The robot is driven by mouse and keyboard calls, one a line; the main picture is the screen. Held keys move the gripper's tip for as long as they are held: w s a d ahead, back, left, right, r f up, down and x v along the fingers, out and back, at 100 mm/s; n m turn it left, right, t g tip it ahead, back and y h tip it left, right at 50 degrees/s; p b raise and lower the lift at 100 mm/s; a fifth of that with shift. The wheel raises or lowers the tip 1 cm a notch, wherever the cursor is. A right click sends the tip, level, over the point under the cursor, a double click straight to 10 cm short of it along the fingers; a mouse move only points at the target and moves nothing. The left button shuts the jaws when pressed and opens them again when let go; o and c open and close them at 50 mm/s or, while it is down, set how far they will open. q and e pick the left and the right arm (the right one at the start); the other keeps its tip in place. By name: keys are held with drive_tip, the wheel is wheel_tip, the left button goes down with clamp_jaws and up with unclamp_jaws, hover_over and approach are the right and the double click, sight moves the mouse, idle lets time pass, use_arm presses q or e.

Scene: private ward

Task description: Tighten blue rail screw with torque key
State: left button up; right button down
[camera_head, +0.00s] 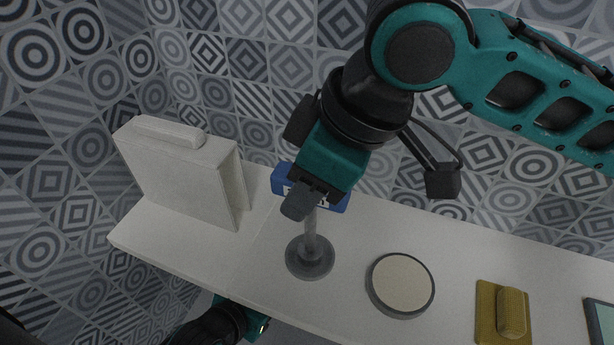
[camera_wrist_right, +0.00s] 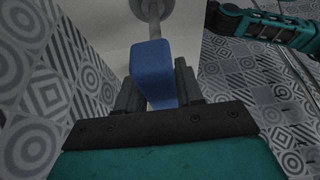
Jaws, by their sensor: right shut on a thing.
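A blue block (camera_head: 281,178) with white markings shows behind my right gripper (camera_head: 298,203) in the head view. In the right wrist view the same blue block (camera_wrist_right: 154,70) lies between the dark fingers of my right gripper (camera_wrist_right: 157,92), which is shut on it. The block is in line with the top of a grey post (camera_head: 311,233) on a round grey base (camera_head: 310,260) on the table; whether it is the torque key or the screw's part I cannot tell. Part of my left gripper (camera_head: 236,318) shows low in the head view, below the table edge; its fingers are hidden.
The white table (camera_head: 150,236) bears a white box-like case (camera_head: 185,180) at the left. Right of the post are a round disc with a cream top (camera_head: 402,283), a mustard block on a plate (camera_head: 507,312) and a tablet-like thing (camera_head: 604,322). A patterned tile wall stands behind.

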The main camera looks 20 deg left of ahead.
drive_tip(key=shift+f, duration=0.1)
idle(0.3)
drive_tip(key=shift+f, duration=0.15)
drive_tip(key=c, duration=0.6)
unclamp_jaws()
drive_tip(key=shift+c, duration=0.2)
drive_tip(key=a+p+v, duration=0.1)
drive_tip(key=p+v, duration=0.1)
drive_tip(key=v, duration=1.4)
drive_tip(key=shift+r+p, duration=0.4)
drive_tip(key=shift+r, duration=0.15)
